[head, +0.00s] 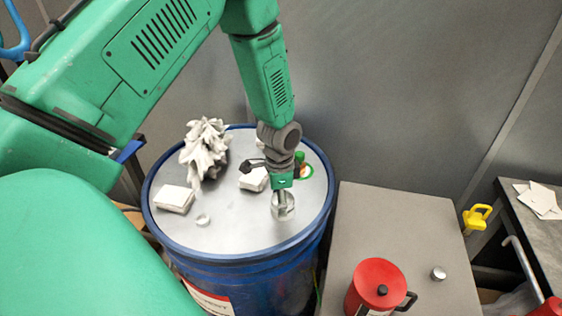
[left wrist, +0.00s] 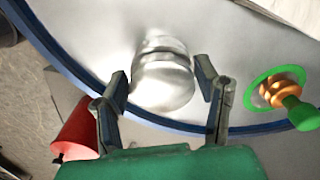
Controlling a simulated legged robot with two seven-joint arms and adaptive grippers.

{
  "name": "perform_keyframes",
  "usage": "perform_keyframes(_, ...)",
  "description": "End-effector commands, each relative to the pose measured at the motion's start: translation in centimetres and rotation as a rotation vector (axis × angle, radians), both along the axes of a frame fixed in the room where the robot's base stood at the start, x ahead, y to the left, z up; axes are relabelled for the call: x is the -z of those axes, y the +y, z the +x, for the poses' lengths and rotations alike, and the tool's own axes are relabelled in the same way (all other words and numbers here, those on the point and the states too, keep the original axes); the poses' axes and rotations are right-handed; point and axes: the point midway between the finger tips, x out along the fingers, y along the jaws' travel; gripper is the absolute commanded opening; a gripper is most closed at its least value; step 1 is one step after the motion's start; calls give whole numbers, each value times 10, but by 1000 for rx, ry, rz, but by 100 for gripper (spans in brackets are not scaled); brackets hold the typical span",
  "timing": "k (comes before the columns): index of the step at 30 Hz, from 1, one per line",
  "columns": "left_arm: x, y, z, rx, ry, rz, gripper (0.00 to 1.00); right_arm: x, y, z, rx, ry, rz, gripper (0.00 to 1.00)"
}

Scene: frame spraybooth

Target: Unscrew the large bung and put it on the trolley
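The large bung (left wrist: 163,78), a shiny silver cylinder, is at the lid of the blue drum (head: 235,255). It also shows in the head view (head: 284,212), partly covered by my gripper. My left gripper (head: 282,196) points down over it. The grey flat top right of the drum, which looks like the trolley (head: 380,220), carries other items. My right gripper is not in view.
On the lid lie a crumpled white rag (head: 204,150), a white block (head: 174,199), a small silver cap (head: 203,220) and a green-and-orange fitting (left wrist: 275,92). A red can (head: 378,285) and a small silver piece (head: 438,272) stand on the grey top; its back part is clear.

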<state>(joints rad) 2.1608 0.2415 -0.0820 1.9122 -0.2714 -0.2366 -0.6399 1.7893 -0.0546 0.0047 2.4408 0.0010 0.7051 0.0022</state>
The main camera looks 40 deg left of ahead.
Motion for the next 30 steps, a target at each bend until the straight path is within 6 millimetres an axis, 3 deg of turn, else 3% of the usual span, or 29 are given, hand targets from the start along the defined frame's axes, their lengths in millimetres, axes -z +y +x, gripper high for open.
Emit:
perform_keyframes(8,0,0,1,38,-2,-1,61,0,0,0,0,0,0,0)
perform_keyframes(30,0,3,9,1075,-5,-5,61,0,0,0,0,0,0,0)
